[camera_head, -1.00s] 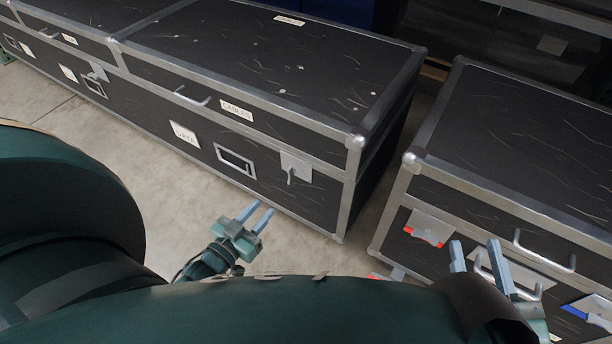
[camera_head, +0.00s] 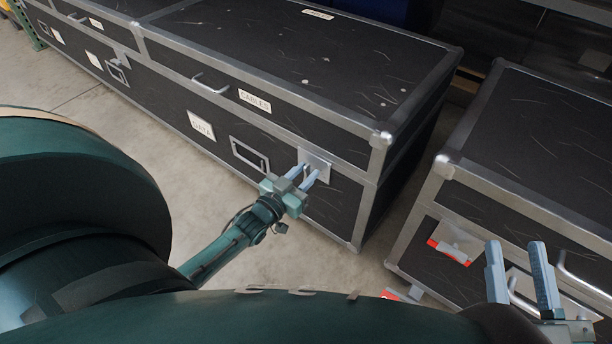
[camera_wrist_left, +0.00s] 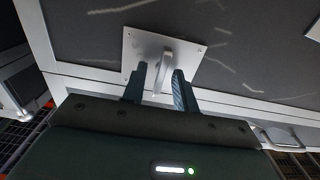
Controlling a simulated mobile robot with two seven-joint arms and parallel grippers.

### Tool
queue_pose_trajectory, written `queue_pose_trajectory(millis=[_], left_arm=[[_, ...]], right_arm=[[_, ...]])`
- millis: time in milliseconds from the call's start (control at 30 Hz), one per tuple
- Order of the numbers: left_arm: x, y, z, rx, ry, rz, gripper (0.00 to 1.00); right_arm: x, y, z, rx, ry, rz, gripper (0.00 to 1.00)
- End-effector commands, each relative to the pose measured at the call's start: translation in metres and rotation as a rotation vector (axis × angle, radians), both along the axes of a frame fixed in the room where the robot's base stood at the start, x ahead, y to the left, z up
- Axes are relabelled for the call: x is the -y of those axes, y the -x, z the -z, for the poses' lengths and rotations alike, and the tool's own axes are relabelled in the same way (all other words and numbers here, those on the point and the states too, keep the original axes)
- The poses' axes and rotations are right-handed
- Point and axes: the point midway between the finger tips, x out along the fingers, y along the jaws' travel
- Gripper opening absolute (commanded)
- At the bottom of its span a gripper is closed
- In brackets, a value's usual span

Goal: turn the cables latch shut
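The cables case (camera_head: 300,128) is a black case with metal edges and a CABLES label (camera_head: 255,101) on its lid front. Its latch is a square metal plate with a lever (camera_head: 314,165), low on the front near the right corner. In the left wrist view the plate (camera_wrist_left: 190,50) shows clearly, with the lever (camera_wrist_left: 164,72) sticking out toward me. My left gripper (camera_head: 306,174) is at the latch. Its fingers (camera_wrist_left: 160,84) are open on either side of the lever, with small gaps visible. My right gripper (camera_head: 518,262) is open and empty before the right-hand case.
The right-hand case (camera_head: 545,150) stands beside the cables case across a narrow gap. It has bar handles and a red-marked latch plate (camera_head: 455,242). A DATA label (camera_head: 201,127) and a framed recess (camera_head: 249,155) sit left of the latch. Concrete floor (camera_head: 110,130) is clear in front.

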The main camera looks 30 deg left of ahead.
Motion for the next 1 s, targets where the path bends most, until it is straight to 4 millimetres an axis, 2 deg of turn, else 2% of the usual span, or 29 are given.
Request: queue_pose_trajectory(millis=[133,400,733,1000], left_arm=[[0.0007,-0.0076,0.0002,-0.001,-0.001,0.0,0.29],[0.0008,-0.0082,-0.0005,-0.001,-0.001,0.0,0.28],[0.0007,-0.008,-0.0004,0.0,-0.001,0.0,0.01],[0.0008,-0.0079,-0.0005,0.0,-0.004,0.0,0.0]], right_arm=[[0.0003,-0.0006,-0.0033,0.021,-0.002,-0.003,0.36],[0.0004,-0.0015,-0.0063,0.03,-0.002,-0.003,0.36],[0.0004,-0.0014,-0.0058,0.029,-0.002,-0.003,0.36],[0.0003,-0.0009,-0.0045,0.024,-0.001,-0.003,0.36]])
